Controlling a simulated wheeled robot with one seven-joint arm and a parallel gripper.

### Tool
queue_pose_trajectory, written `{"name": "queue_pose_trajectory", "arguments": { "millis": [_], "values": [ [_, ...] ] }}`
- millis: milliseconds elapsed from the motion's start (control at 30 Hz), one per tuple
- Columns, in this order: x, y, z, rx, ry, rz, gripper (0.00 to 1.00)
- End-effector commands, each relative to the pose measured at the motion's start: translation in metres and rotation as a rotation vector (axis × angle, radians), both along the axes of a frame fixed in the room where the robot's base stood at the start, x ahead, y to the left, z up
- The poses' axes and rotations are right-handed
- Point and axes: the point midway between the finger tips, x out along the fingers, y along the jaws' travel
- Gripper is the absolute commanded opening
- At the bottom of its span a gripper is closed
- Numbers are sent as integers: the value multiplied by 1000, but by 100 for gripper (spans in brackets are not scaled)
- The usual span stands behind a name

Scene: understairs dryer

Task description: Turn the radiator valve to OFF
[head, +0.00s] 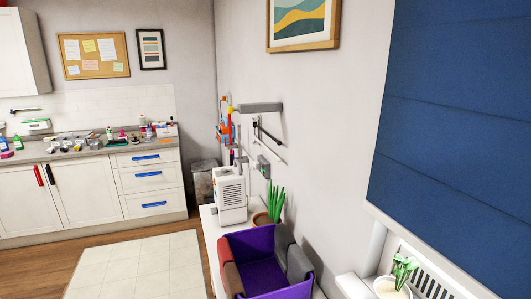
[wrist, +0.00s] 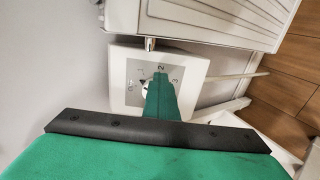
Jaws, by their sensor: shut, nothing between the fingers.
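In the wrist view, a white square plate (wrist: 118,80) bears a grey dial face (wrist: 136,74) with printed marks; 2 shows at the top and 3 at the right, with fainter marks at the left. It looks like the valve's scale. A small dark mark sits left of my gripper. My green gripper (wrist: 161,78) is shut and empty, its tip over the middle of the dial. It hides most of any knob there, so I cannot tell the setting or whether it touches. I cannot make out the valve in the head view.
A white ribbed body (wrist: 215,22) lies just above the plate in the wrist view, with a pale pipe at the right. In the head view, a white grille (head: 432,284) and a potted plant (head: 400,272) stand below the blue blind (head: 450,120). A purple bin (head: 262,272) is nearby.

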Motion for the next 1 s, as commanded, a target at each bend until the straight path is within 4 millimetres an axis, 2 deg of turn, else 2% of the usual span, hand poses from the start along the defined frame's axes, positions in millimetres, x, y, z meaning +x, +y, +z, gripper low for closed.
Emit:
{"name": "queue_pose_trajectory", "arguments": {
  "millis": [33, 500, 1000],
  "values": [
    [0, -15, 0, 1, -6, -17, 0],
    [4, -21, 13, -7, -12, -19, 0],
    [3, -21, 15, -8, -17, -19, 0]
  ]
}}
